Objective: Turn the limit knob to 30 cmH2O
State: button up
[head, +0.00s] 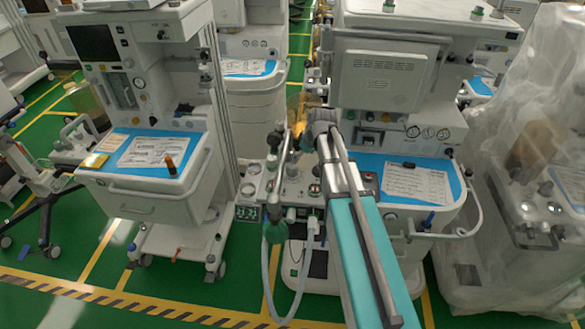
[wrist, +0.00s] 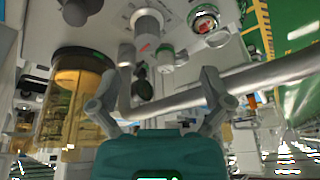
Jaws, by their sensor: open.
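My gripper (wrist: 160,98) is open, its two grey fingers spread wide at the left and right of the wrist view. A silver pipe crosses between and behind the fingers, and I see nothing held. Beyond the fingertips is a pale cylindrical fitting (wrist: 148,24) with small red marks, next to a white part with a green band (wrist: 164,55). Either may be the limit knob; its scale and setting cannot be read. In the head view my arm reaches to the breathing-circuit block of the centre cart (head: 382,68), and covers the gripper and that spot.
A clear amber canister (wrist: 75,100) stands close at the left of the wrist view. A round gauge (wrist: 204,19) is at upper right. In the head view a green bag (head: 275,232) and pale hose hang beside my arm. Another cart (head: 150,205) stands at left.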

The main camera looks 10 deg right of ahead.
aim_at(294, 165)
jog(key=w, duration=0.1)
jog(key=w+d+n, duration=0.1)
jog(key=w, duration=0.1)
jog(key=shift+w+r+t, duration=0.15)
jog(key=shift+r+t, duration=0.05)
jog(key=shift+t, duration=0.1)
jog(key=shift+f, duration=0.1)
jog(key=b+x, duration=0.8)
jog(key=x, duration=0.1)
jog(key=b+x, duration=0.4)
jog(key=shift+a+f+b, duration=0.25)
jog(key=shift+a+b, duration=0.05)
jog(key=shift+b, duration=0.05)
dwell(0.4)
dwell(0.3)
jog(key=c, duration=1.1)
jog(key=shift+c, duration=0.2)
jog(key=shift+w+n, duration=0.1)
jog(key=shift+n, duration=0.3)
